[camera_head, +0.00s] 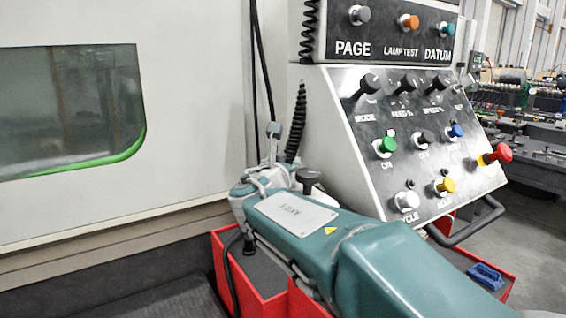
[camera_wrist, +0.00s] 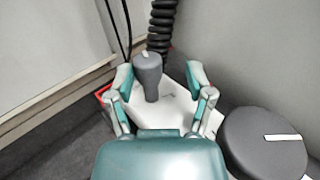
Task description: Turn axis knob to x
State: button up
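In the wrist view a dark grey knob (camera_wrist: 148,80) stands upright on a pale panel (camera_wrist: 176,103), with a short white mark on its top. My gripper (camera_wrist: 160,76) is open, its two fingers on either side of this knob; a gap shows on both sides, wider on the right. A second dark round knob (camera_wrist: 264,142) with a white stripe lies close at the right. In the head view my gripper (camera_head: 258,165) is near the machine wall, partly hidden by my arm. A dark knob (camera_head: 308,178) shows beside it; I cannot tell which of the two it is.
A sloped control panel (camera_head: 375,170) with several knobs and buttons and a red knob (camera_head: 497,153) stands right of my arm. A red-edged box (camera_head: 262,290) is below. Black cables (camera_head: 258,70) and a coiled cord (camera_wrist: 162,27) hang behind. The machine wall (camera_head: 190,80) bounds the left.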

grip_shut()
jog(key=shift+d, duration=0.1)
jog(key=shift+f+m+h, duration=0.15)
jog(key=shift+m+h, duration=0.15)
jog(key=shift+h, duration=0.2)
jog(key=m+g+h, duration=0.1)
jog(key=h, duration=0.2)
jog(key=shift+m, duration=0.4)
jog(key=m+g+h, duration=0.4)
jog(key=h, duration=0.1)
jog(key=shift+w+f+m+h, duration=0.1)
jog(key=shift+m+h, duration=0.2)
jog(key=m+g+h, duration=0.2)
jog(key=m+g, duration=0.1)
jog(key=shift+g+h, duration=0.4)
jog(key=shift+d+m+g+h, duration=0.1)
jog(key=shift+m+g+h, duration=0.4)
jog(key=shift+m+g, duration=0.5)
jog(key=shift+r+g, duration=0.2)
jog(key=shift+g, duration=0.3)
